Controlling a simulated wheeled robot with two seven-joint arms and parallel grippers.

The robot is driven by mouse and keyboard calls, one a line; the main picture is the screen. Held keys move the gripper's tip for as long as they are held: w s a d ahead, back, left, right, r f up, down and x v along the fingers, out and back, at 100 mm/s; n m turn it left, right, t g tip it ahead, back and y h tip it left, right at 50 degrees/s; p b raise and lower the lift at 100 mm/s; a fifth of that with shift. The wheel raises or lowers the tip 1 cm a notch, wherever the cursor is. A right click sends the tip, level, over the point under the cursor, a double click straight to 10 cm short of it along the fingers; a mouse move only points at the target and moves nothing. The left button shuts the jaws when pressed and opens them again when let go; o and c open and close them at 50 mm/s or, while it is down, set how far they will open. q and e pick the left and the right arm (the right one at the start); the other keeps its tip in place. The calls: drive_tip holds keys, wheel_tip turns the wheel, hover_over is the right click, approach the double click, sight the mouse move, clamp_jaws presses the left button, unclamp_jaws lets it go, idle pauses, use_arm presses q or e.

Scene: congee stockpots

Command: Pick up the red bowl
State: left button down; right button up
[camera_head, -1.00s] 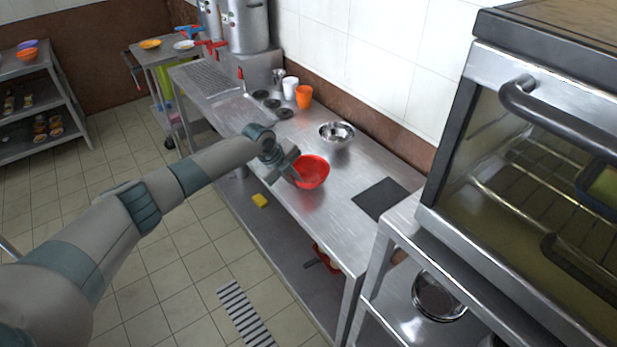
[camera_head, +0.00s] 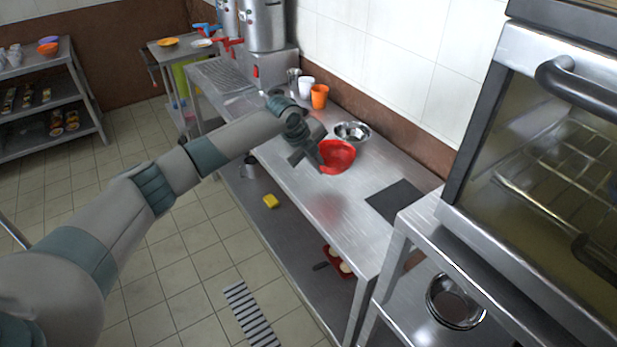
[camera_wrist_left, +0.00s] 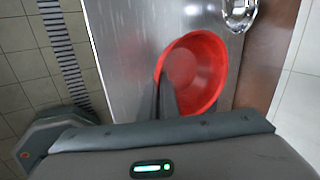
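The red bowl (camera_head: 340,155) is held above the steel counter, with a blurred red reflection on the counter below it. My left gripper (camera_head: 318,158) is at the bowl's left rim. In the left wrist view, its two dark fingers (camera_wrist_left: 166,98) are close together on the near-left rim of the red bowl (camera_wrist_left: 196,70), which is open toward the camera. The bowl's far side is free of contact in that view. My right gripper is in neither view.
A metal bowl (camera_head: 352,131) stands just behind the red bowl, with an orange cup (camera_head: 319,96) and a white cup (camera_head: 306,87) farther back. A dark flat plate (camera_head: 396,202) lies to the right. The counter front is clear.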

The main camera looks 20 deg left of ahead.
use_arm(q)
drive_tip(key=d+r+b, duration=0.1)
drive_tip(key=d, duration=0.2)
drive_tip(key=d+r+b, duration=0.1)
drive_tip(key=d+r, duration=0.1)
drive_tip(key=w+d+r, duration=0.1)
drive_tip(key=d+r, duration=0.1)
drive_tip(key=d, duration=0.1)
drive_tip(key=shift+d+b, duration=0.3)
drive_tip(key=shift+b, duration=0.1)
drive_tip(key=shift+r, duration=0.1)
